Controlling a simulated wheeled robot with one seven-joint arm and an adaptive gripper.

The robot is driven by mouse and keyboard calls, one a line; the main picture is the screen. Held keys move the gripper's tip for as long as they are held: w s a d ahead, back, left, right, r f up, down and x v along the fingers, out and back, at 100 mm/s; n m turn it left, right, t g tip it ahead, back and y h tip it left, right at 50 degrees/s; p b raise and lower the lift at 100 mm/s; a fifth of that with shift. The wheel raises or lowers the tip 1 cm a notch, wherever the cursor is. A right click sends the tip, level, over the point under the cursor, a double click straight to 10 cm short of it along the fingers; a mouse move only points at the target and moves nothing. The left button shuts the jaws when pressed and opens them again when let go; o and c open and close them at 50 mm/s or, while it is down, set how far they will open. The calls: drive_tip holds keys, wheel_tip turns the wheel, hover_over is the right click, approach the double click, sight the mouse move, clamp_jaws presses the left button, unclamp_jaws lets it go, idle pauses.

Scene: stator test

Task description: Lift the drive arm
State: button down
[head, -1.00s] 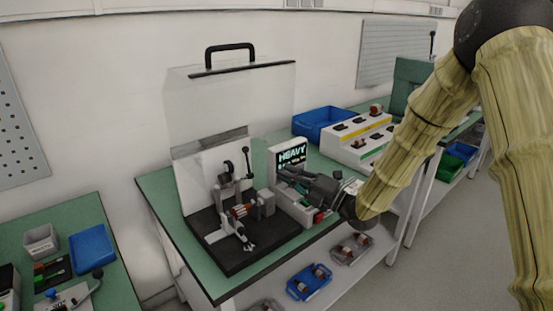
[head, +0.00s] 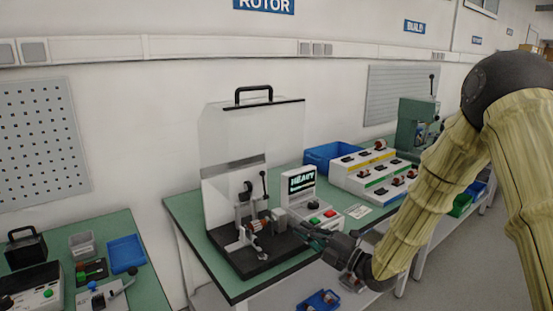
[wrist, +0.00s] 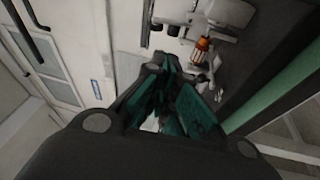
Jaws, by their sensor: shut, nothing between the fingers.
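The test fixture stands on a black base plate (head: 243,262) on the green bench. It carries a copper-wound part (head: 256,226), a grey block (head: 278,215) and an upright lever with a dark knob (head: 264,184). I cannot tell for sure which piece is the drive arm. My gripper (head: 306,233) is shut and empty, at the right side of the base plate, apart from the lever. In the wrist view my gripper's dark green fingers (wrist: 180,108) are together. The copper-wound part (wrist: 201,50) shows above them there, beside pale grey fixture pieces.
A control box with a HEAVY screen (head: 301,182) and red and green buttons stands behind my gripper. A clear raised guard with a black handle (head: 253,95) rises behind the fixture. A blue bin (head: 330,155) and a stepped parts rack (head: 375,172) stand farther right.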

drive_tip(key=s+d+f+m+g+h+p, duration=0.1)
drive_tip(key=s+d+f+m+h, duration=0.3)
drive_tip(key=f, duration=0.6)
drive_tip(key=s+f+m+g+h, duration=0.2)
drive_tip(key=s+f+m+h, duration=0.1)
drive_tip(key=s+f+m, duration=0.55)
drive_tip(key=s+d+f+m+g+h+p, duration=0.1)
drive_tip(key=s+d+f+m+h, duration=0.2)
drive_tip(key=f, duration=0.8)
drive_tip(key=s+d+f+m+g+h, duration=0.1)
drive_tip(key=s+d+f+m+g, duration=0.1)
drive_tip(key=s, duration=0.8)
drive_tip(key=s+d+f+m+g+h+p, duration=0.1)
drive_tip(key=s+f+m, duration=0.4)
drive_tip(key=s, duration=0.6)
drive_tip(key=s+d+f+m+g+h+p, duration=0.1)
drive_tip(key=s+d+f+m+g+h, duration=0.2)
drive_tip(key=s, duration=0.7)
drive_tip(key=shift+s+d+f+m+g, duration=0.4)
drive_tip(key=shift+d+m+g, duration=0.35)
drive_tip(key=shift+m+g, duration=0.45)
